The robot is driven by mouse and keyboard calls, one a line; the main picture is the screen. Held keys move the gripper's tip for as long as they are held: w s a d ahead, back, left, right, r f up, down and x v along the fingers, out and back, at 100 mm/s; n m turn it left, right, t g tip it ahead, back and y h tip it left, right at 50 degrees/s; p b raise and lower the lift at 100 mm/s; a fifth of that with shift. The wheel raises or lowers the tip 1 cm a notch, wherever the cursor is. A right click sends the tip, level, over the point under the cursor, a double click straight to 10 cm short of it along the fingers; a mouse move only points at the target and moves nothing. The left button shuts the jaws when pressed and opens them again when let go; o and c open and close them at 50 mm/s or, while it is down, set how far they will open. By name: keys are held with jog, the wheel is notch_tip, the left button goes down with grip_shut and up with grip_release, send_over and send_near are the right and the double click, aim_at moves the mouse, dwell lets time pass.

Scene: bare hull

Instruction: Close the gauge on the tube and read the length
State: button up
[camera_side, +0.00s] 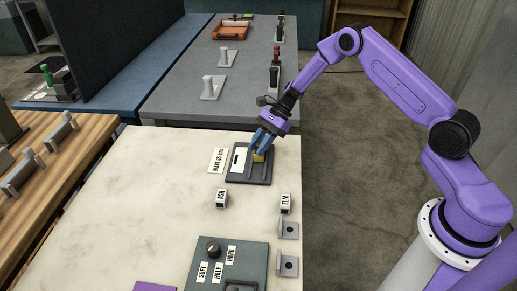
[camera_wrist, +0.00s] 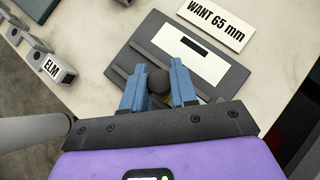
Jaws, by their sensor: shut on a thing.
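The gauge (camera_side: 236,178) is a dark grey plate with a raised white panel on the pale bench, and it shows in the wrist view (camera_wrist: 149,38). The panel (camera_wrist: 186,54) has a black slot with no readable figures. My gripper (camera_side: 261,147) is over the gauge's right part, pointing down. In the wrist view its blue fingers (camera_wrist: 157,76) are on either side of a dark round knob (camera_wrist: 158,82) and shut on it. A yellow piece (camera_side: 258,157) shows by the fingertips in the side view. I cannot make out a tube in the gauge; the fingers hide part of it.
A card reading WANT 65 mm (camera_side: 218,161) lies left of the gauge. The bench left of the card is clear.

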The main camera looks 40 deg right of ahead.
jog(key=shift+o, duration=0.4)
jog(key=shift+w+d+r, duration=0.15)
jog(key=shift+w+d, duration=0.2)
jog(key=shift+w, duration=0.15)
jog(key=o, duration=0.6)
jog(key=shift+o, duration=0.2)
jog(key=shift+s, duration=0.1)
jog(key=v, duration=1.7)
jog(key=shift+s, duration=0.2)
jog(key=shift+d+r, duration=0.1)
jog(key=shift+d, duration=0.05)
